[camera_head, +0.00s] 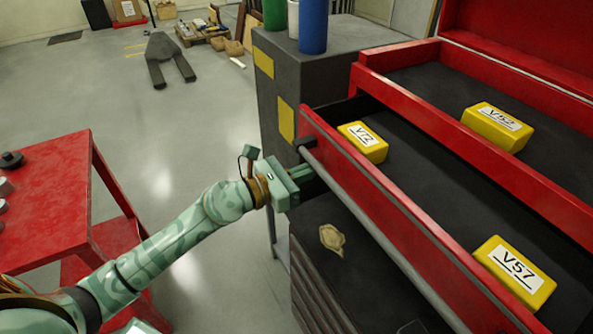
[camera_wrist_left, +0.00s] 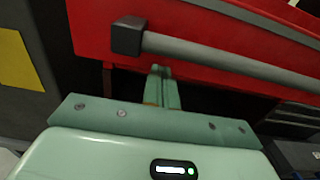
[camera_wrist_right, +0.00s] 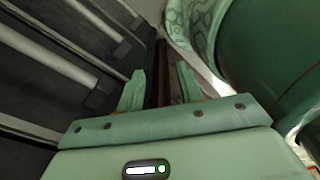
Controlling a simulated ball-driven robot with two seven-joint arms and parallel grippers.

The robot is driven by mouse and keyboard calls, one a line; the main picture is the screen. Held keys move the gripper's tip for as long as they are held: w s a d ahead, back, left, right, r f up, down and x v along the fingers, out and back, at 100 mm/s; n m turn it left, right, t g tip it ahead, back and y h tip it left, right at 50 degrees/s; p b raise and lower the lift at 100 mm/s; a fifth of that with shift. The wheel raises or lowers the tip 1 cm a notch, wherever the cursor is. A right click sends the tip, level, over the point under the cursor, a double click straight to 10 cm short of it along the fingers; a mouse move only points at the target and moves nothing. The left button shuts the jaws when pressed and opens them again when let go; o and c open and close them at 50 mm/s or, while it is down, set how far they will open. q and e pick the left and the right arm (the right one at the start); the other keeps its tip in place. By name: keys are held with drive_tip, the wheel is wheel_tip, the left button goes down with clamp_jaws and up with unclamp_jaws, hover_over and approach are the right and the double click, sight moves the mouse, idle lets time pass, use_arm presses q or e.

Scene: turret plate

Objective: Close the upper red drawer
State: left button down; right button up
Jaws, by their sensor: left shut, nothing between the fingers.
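The upper red drawer (camera_head: 400,212) is pulled out, with its red front and grey bar handle (camera_head: 370,225) facing my left arm. Yellow boxes marked V72 (camera_head: 363,142) and V57 (camera_head: 514,272) lie inside it. My left gripper (camera_head: 308,172) is shut and empty at the left end of the drawer front. In the left wrist view its fingertips (camera_wrist_left: 158,72) are just below the handle's dark end bracket (camera_wrist_left: 128,36), close to the red front; contact cannot be told. My right gripper (camera_wrist_right: 161,75) is open and empty beside grey drawer fronts with bar handles, outside the head view.
A red top tray (camera_head: 480,72) behind holds a yellow box marked V52 (camera_head: 497,127). A dark cabinet (camera_head: 300,75) with bottles stands behind the drawer's left end. A red cart (camera_head: 50,200) is at left. The floor between is clear.

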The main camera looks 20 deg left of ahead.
use_arm(q)
drive_tip(key=x, duration=1.2)
drive_tip(key=shift+w+d, duration=0.25)
